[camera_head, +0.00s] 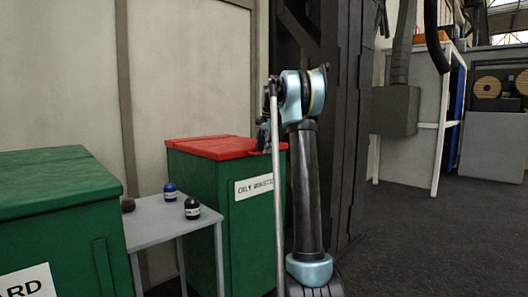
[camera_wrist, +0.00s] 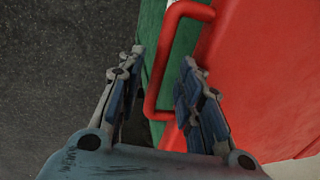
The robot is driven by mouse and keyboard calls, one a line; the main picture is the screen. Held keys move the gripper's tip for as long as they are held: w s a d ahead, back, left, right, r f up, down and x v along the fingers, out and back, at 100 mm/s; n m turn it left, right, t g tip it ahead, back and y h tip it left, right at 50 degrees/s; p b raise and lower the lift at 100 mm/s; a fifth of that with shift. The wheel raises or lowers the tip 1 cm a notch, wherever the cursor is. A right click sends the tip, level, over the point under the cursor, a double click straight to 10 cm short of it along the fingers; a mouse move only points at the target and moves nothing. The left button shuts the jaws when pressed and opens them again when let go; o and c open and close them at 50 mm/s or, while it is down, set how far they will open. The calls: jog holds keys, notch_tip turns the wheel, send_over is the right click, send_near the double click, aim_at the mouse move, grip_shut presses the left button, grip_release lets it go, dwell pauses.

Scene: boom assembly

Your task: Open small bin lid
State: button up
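The small bin (camera_head: 235,232) is green with a flat red lid (camera_head: 208,148) and a white label reading roughly "OILY WASTE". The lid looks closed in the head view. In the wrist view the red lid (camera_wrist: 268,75) fills the right side, and its red handle (camera_wrist: 152,88) sticks out past the lid's edge. My gripper (camera_wrist: 162,68) is open, with one finger on each side of the handle's outer bar. I cannot tell whether either finger touches it. In the head view my gripper (camera_head: 264,135) is at the lid's right front edge, partly hidden by a pole.
A larger green bin (camera_head: 60,230) stands at the left. A small grey table (camera_head: 160,228) between the bins holds a blue-capped jar (camera_head: 170,191) and a dark jar (camera_head: 192,208). A dark pillar stands behind my arm. Open floor (camera_head: 450,230) lies to the right.

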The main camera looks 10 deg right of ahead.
jog(key=shift+a+f, duration=0.1)
jog(key=shift+f, duration=0.3)
grip_shut()
jog(key=shift+r, duration=0.15)
